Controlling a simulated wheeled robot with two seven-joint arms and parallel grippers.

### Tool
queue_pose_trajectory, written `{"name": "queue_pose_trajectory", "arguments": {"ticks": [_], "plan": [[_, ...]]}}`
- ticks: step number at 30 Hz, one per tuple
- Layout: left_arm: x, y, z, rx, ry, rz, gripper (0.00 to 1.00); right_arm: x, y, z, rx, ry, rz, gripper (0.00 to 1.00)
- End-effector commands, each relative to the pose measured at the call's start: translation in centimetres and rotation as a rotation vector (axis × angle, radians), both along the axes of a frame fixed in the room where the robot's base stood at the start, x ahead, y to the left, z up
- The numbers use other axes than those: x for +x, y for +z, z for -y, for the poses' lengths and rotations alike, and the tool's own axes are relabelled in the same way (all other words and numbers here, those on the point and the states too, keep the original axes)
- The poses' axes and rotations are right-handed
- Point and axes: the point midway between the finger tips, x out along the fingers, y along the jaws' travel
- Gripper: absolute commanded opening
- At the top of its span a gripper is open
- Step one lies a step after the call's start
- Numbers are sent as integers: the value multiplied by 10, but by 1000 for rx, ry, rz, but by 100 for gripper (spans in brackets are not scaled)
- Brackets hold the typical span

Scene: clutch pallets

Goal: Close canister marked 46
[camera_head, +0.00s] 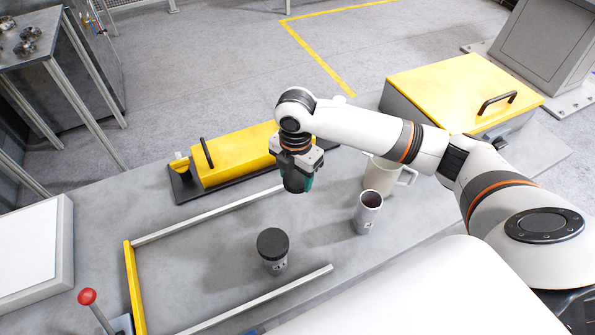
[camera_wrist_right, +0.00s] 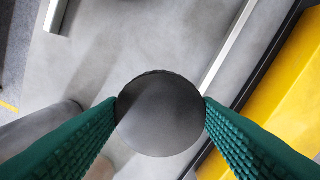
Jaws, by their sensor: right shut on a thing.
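My right gripper (camera_head: 297,186) is shut on a round black lid (camera_wrist_right: 160,114), with a green ribbed finger on each side of it in the right wrist view. The gripper is above the table, left of an open grey canister (camera_head: 366,219) whose inside looks dark reddish. A second grey canister (camera_head: 275,266) with a black lid on top stands upright nearer the front, below and left of the gripper. Both canisters carry small dark markings that I cannot read for sure. My left gripper is not in view.
A pale mug (camera_head: 379,176) with a handle stands behind the open canister. A long yellow box (camera_head: 238,157) lies behind my gripper, and a larger yellow-lidded box (camera_head: 455,90) is at the back right. Metal rails (camera_head: 205,215) frame the left part of the table (camera_head: 190,265).

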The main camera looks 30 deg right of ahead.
Motion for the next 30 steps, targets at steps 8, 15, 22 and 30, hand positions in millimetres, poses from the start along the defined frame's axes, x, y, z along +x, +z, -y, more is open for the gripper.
{"name": "queue_pose_trajectory", "arguments": {"ticks": [8, 15, 22, 30], "plan": [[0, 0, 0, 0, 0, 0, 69, -12, 15, -9, 9, -307, 0, 35], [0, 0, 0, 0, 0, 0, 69, -34, 37, -21, 13, -833, -5, 35], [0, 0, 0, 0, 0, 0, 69, -57, 57, -29, 10, -1338, -8, 35], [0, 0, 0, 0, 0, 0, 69, -80, 73, -33, 2, -1813, -3, 35]]}}
